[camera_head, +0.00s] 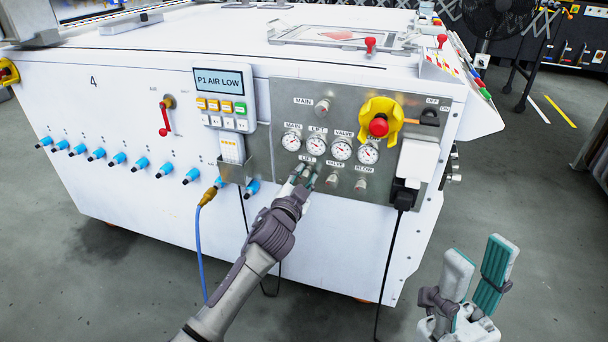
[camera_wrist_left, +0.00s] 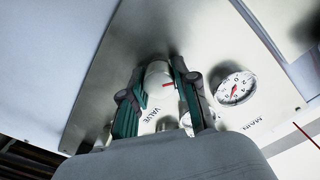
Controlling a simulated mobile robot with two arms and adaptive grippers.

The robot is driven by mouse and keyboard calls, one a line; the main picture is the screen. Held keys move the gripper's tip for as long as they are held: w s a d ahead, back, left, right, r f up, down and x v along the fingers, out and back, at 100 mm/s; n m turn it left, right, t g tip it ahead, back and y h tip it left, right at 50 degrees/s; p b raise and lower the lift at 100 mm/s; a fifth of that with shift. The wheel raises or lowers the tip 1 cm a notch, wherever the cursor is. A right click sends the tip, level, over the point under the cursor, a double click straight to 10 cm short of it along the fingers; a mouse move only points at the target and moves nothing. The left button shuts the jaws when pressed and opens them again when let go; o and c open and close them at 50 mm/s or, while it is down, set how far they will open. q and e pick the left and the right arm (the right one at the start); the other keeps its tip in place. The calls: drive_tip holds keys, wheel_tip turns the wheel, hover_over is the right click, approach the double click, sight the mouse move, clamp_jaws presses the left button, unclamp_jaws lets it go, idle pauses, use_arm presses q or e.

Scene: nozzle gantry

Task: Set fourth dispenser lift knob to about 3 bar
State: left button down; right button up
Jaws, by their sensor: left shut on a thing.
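The white dispenser cabinet (camera_head: 130,110) carries the number 4. Its grey metal panel (camera_head: 270,185) has a row of round gauges, including the lift gauge (camera_head: 317,146), with knobs below. My left gripper (camera_head: 305,171) is at the leftmost lower knob, under the LIFT label. The head view mostly hides this knob. In the left wrist view, the fingers close on both sides of a pale round knob (camera_wrist_left: 158,74) with a red mark. A VALVE label and a gauge (camera_wrist_left: 236,88) show nearby; its reading is too small to tell. My right gripper (camera_head: 479,257) is open and empty, away from the panel.
The valve knob (camera_head: 331,180) and blow knob (camera_head: 360,186) sit to the right. A red and yellow emergency stop (camera_head: 379,126) is above. A display (camera_head: 221,82) reads P1 AIR LOW. A black plug and cable (camera_head: 403,195) hang at the right.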

use_arm(q)
drive_tip(key=c, duration=0.9)
unclamp_jaws()
drive_tip(key=shift+o, duration=0.2)
drive_tip(key=v, duration=1.2)
